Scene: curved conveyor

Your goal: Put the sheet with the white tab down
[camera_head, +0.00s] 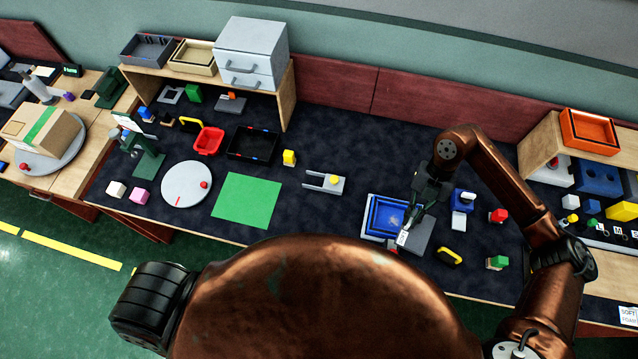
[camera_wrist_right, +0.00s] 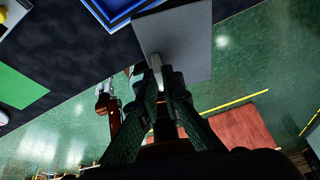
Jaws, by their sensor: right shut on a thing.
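The sheet is a flat grey square (camera_head: 421,238) just right of the blue tray in the head view; it also shows in the wrist view (camera_wrist_right: 190,35). Its white tab (camera_wrist_right: 156,64) stands between the fingertips in the wrist view. My right gripper (camera_head: 408,222) points down over the sheet's left part; in the wrist view the gripper (camera_wrist_right: 164,76) is shut on the white tab. The sheet overlaps the blue tray's edge and the floor in the wrist view; its exact height above the bench is hard to tell. My left gripper is not in view.
A blue tray (camera_head: 369,217) lies close left of the sheet.

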